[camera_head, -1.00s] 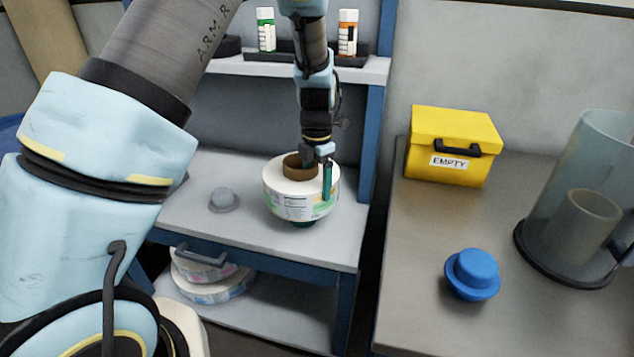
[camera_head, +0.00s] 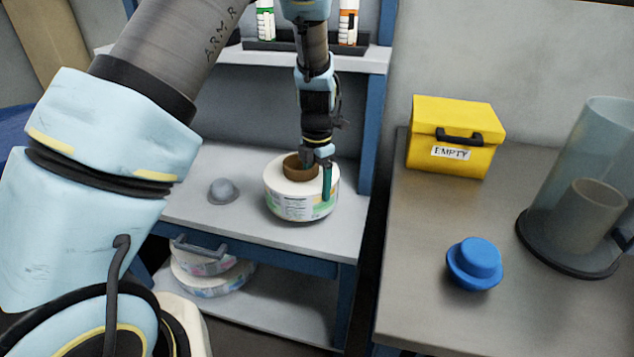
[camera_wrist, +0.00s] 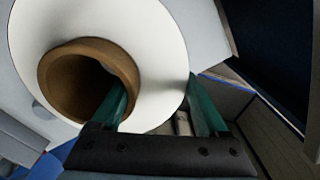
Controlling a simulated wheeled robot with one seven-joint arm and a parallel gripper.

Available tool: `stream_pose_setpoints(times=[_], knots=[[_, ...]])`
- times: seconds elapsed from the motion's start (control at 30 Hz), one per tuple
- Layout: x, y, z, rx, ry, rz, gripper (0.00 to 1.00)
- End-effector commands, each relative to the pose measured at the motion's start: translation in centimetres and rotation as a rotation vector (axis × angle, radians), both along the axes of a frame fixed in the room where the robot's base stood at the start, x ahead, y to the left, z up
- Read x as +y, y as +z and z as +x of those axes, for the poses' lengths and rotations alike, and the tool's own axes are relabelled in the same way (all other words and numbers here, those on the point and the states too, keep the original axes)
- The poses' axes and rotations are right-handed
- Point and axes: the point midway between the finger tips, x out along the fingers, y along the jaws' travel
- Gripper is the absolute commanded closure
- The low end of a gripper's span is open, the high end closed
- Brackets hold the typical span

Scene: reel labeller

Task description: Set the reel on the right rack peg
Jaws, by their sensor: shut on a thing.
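The reel (camera_head: 288,205), white with a printed label and a brown core, is upright low over the right part of the grey rack top (camera_head: 335,235). Its underside is at or close to that surface; I cannot tell if it touches. My gripper (camera_head: 318,178) is shut on the reel's wall. In the wrist view, one green finger of the gripper (camera_wrist: 158,92) is inside the core and the other outside the rim. The reel (camera_wrist: 155,40) fills the upper left there. A grey domed peg (camera_head: 223,190) stands left of the reel. No right peg shows; the reel covers that spot.
Several labelled reels (camera_head: 215,285) lie on the lower shelf. On the right table are a yellow box (camera_head: 450,162) marked EMPTY, a blue knob-like piece (camera_head: 474,264) and a clear cylinder (camera_head: 575,160).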

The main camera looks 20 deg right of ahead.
Motion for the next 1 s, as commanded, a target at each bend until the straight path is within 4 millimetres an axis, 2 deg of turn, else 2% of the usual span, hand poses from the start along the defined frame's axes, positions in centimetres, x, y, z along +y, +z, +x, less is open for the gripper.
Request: stream_pose_setpoints(times=[1.0], knots=[[-0.1, -3.1, 0.1, -0.004, 0.000, -0.002, 1.00]])
